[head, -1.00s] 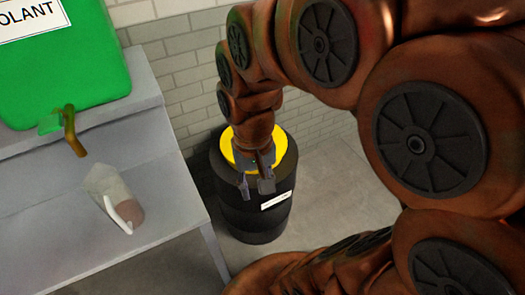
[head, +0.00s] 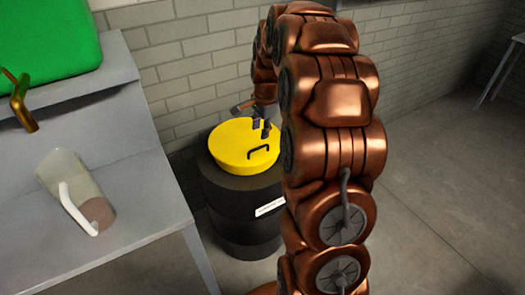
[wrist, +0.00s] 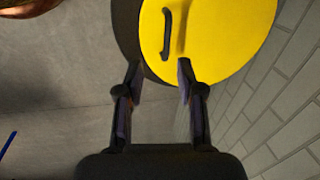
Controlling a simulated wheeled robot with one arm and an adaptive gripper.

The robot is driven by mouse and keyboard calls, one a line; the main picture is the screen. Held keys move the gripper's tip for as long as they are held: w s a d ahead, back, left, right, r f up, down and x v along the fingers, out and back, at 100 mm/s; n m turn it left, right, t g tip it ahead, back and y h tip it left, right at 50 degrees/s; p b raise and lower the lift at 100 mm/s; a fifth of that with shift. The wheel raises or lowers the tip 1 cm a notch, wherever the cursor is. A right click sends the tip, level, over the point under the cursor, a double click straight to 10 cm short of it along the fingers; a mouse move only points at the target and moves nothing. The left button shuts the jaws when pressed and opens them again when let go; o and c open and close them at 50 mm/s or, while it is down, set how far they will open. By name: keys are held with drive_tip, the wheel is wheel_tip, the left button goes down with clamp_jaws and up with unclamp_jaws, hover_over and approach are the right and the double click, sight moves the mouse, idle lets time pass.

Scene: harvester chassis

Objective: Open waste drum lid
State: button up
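The black waste drum (head: 242,208) stands on the floor beside the bench, with its yellow lid (head: 236,150) lying on top. The lid has a dark bar handle (head: 258,150) on the side toward the camera. In the wrist view the yellow lid (wrist: 222,45) fills the upper right, and its handle (wrist: 166,34) lies beyond my fingertips. My gripper (head: 262,127) is above the far part of the lid. In the wrist view my gripper (wrist: 158,75) has its fingers spread apart with nothing between them. The handle is outside the fingers.
A grey bench (head: 120,225) stands to the left, with a clear jug with a white handle (head: 75,190) on it. A green container (head: 45,40) with a brass tap (head: 20,100) is above. A brick wall (head: 190,70) is close behind the drum. Floor to the right is clear.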

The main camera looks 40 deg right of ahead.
sight(262, 146)
drive_tip(key=shift+m, duration=0.5)
drive_tip(key=shift+w+d+f, duration=0.4)
drive_tip(key=shift+w+f, duration=0.05)
drive_tip(key=shift+f, duration=1.15)
drive_tip(key=shift+w+d+f, duration=0.45)
drive_tip(key=shift+f, duration=1.15)
drive_tip(key=shift+w+d+f, duration=0.4)
drive_tip(key=shift+w+f, duration=0.05)
drive_tip(key=shift+f, duration=1.15)
drive_tip(key=shift+c, duration=0.4)
clamp_jaws()
